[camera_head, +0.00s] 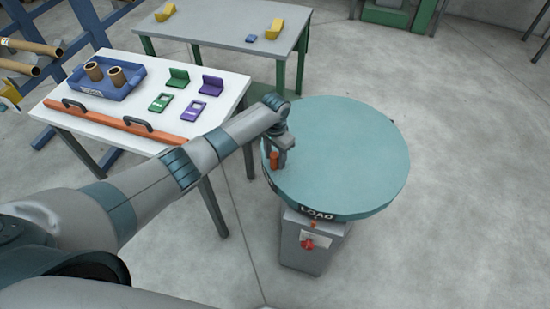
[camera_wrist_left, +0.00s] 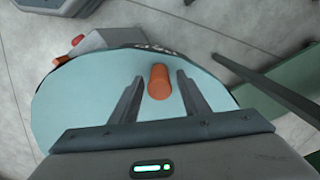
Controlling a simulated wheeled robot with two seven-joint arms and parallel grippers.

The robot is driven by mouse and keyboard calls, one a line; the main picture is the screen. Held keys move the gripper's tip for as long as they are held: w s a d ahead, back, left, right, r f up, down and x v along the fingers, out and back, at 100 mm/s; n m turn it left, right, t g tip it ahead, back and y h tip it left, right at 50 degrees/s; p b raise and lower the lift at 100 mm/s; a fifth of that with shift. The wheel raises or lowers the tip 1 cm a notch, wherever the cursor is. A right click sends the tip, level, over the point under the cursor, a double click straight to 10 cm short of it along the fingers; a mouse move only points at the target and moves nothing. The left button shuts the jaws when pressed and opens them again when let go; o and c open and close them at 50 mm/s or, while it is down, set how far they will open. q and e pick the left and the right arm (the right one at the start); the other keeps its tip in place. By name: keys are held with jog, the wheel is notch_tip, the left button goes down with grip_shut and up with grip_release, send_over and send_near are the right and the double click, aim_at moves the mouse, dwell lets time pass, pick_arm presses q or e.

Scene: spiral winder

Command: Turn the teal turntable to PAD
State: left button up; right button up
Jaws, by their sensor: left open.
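The teal turntable (camera_head: 345,150) is a round disc on a grey pedestal (camera_head: 305,245). Its front rim carries a dark label reading LOAD (camera_head: 316,214), above a small orange pointer (camera_head: 313,225). A short orange peg (camera_head: 274,160) stands on the disc near its left edge. My left gripper (camera_head: 281,152) is over the left edge of the disc, at the peg. In the left wrist view the orange peg (camera_wrist_left: 158,82) is between the two open fingers, with a gap on each side. No PAD label is visible. My right gripper does not show.
A white table (camera_head: 215,85) at the left holds a blue tray (camera_head: 105,85) with brown tubes, green and purple items, and an orange bar (camera_head: 125,122) with black handles. A grey table (camera_head: 225,25) stands behind. The floor right of the turntable is clear.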

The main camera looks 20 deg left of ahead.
pick_arm(q)
jog(key=shift+f, duration=0.65)
jog(key=shift+c, duration=0.4)
grip_shut()
